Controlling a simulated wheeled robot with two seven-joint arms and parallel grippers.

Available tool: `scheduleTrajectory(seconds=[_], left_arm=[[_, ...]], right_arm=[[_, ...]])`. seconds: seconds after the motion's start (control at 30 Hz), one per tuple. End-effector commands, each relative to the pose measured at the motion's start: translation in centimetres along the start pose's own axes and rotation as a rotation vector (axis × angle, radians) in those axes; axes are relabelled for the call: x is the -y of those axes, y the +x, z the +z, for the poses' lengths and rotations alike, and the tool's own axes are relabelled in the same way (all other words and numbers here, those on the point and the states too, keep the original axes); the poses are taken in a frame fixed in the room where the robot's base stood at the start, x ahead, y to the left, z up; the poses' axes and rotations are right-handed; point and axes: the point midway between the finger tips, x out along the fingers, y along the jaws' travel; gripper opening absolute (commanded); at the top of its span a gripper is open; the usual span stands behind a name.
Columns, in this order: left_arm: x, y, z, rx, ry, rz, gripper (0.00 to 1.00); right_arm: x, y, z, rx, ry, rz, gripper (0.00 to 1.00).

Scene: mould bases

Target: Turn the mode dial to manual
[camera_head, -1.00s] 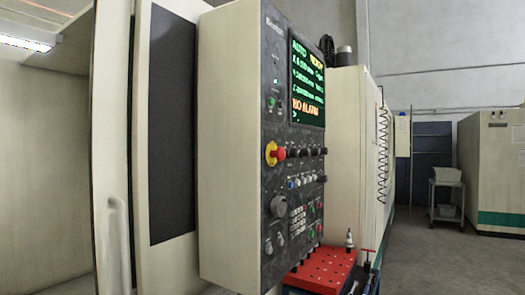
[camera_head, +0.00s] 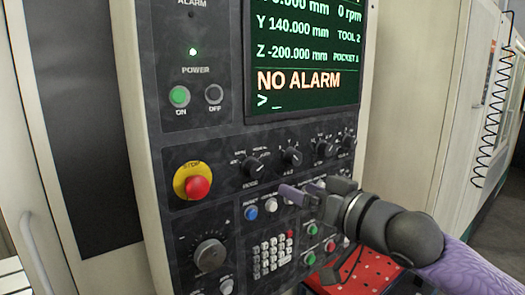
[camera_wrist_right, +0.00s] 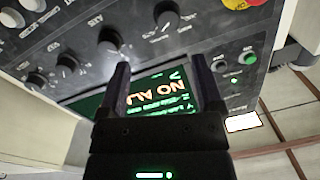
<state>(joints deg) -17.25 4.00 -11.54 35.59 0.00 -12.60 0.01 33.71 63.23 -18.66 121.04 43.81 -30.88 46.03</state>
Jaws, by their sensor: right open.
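The mode dial (camera_head: 253,166) is a black knob with a pale pointer line, set in the dark control panel (camera_head: 165,140) right of the red stop button. Its pointer slants toward the upper right in the head view; its small position labels are too blurred to read. It also shows near the top of the right wrist view (camera_wrist_right: 167,17), upside down. My right gripper (camera_head: 299,190) is open and empty, in front of the panel, to the lower right of the dial and apart from it. In the wrist view its two fingers (camera_wrist_right: 162,64) point up, below the dial. My left gripper is out of view.
The red stop button (camera_head: 197,187) on its yellow ring sits left of the dial. More black knobs (camera_head: 292,157) stand in the same row to the right. The screen (camera_head: 305,60) above reads NO ALARM. A keypad (camera_head: 272,255) and a red perforated surface (camera_head: 362,270) lie below.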

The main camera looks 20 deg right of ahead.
Motion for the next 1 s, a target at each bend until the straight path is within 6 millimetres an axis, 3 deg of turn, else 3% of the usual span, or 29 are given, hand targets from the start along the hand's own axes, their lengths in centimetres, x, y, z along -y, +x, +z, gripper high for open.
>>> scheduleTrajectory(seconds=[0.17,0.4,0.5,0.87,1.0], left_arm=[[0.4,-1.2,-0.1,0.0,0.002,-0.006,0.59],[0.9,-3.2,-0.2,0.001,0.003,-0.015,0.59],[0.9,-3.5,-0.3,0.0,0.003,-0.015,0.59],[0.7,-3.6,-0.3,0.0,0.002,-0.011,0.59],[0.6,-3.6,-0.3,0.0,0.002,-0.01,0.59]], right_arm=[[0.6,1.3,-0.9,-0.005,0.005,-0.012,0.85],[0.8,7.1,-0.9,-0.003,0.002,-0.012,0.85],[0.7,8.6,-0.8,-0.003,0.001,-0.012,0.85],[0.6,9.8,-0.4,-0.001,-0.003,-0.011,0.85],[0.6,9.8,-0.4,-0.001,-0.002,-0.011,0.59]])
